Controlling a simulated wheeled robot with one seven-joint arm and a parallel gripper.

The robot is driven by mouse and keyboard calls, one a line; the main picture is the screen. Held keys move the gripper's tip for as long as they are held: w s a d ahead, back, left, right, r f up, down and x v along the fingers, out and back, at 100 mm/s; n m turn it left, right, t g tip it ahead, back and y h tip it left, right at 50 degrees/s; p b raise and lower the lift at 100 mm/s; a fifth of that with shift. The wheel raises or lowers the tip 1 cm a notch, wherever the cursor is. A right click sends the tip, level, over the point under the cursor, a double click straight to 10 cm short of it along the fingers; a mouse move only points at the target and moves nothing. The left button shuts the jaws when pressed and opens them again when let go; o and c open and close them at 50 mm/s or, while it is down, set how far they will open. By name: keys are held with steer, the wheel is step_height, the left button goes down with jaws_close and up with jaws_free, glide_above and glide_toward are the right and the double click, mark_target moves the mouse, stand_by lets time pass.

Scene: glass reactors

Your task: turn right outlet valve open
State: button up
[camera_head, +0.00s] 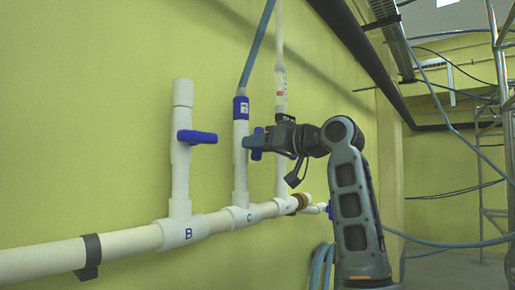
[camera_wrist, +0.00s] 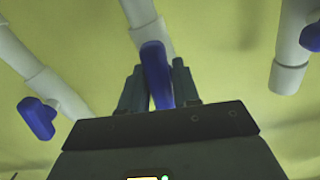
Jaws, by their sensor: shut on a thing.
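Three white upright pipes with blue valve handles rise from a white pipe along the wall. The left handle (camera_head: 198,136) sticks out to the right of the pipe marked B; the middle pipe (camera_head: 240,180) is marked C. My gripper (camera_head: 256,142) is at the middle pipe, at handle height, and partly hides the valves there. In the wrist view, my gripper (camera_wrist: 158,90) is shut on the middle blue handle (camera_wrist: 154,68), one finger on each side. One blue handle (camera_wrist: 37,118) shows apart at left, another (camera_wrist: 311,37) at right edge. The right pipe (camera_head: 281,175) stands behind my gripper.
The white horizontal pipe (camera_head: 120,243) runs low along the yellow wall, with a dark clamp (camera_head: 89,257). A blue hose (camera_head: 256,45) goes up from the middle pipe. Blue hoses hang low behind my arm. Metal scaffolding (camera_head: 508,130) stands at far right.

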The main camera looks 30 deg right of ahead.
steer(key=shift+f+n, duration=0.1)
steer(key=shift+n, duration=0.5)
steer(key=o, duration=0.9)
steer(key=shift+s, duration=0.1)
steer(key=b+v, duration=0.1)
steer(key=v, duration=0.6)
steer(key=shift+s+d+b, duration=0.15)
steer(key=shift+s+b, duration=0.15)
steer(key=shift+b, duration=0.05)
